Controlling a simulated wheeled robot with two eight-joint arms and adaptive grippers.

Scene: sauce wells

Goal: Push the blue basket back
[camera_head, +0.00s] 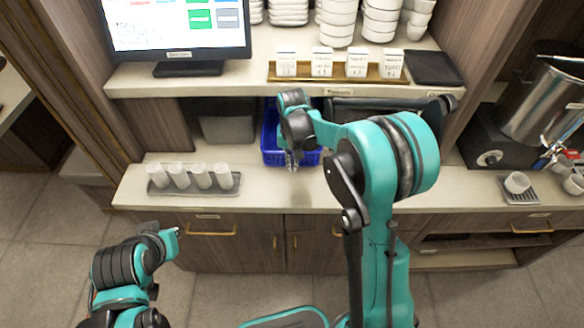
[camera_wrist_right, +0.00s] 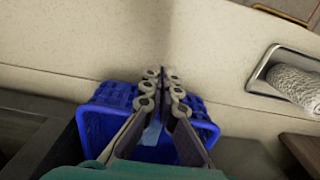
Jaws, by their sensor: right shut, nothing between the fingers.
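The blue basket (camera_head: 270,150) stands on the lower counter, partly under the upper shelf, and my right arm hides part of it. My right gripper (camera_head: 292,160) is shut and empty, pointing down at the basket's front side. In the right wrist view the blue basket (camera_wrist_right: 97,122) lies behind the shut fingers (camera_wrist_right: 163,80), which overlap its rim; whether they touch it I cannot tell. Something light blue shows inside the basket. My left arm is low at the left, and its gripper fingers do not show clearly.
A grey tray (camera_head: 157,190) with several white cups stands left on the lower counter (camera_head: 270,195). A grey bin (camera_head: 228,128) is left of the basket. A dark tray (camera_head: 372,108) is at its right. The upper shelf (camera_head: 240,80) overhangs the basket.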

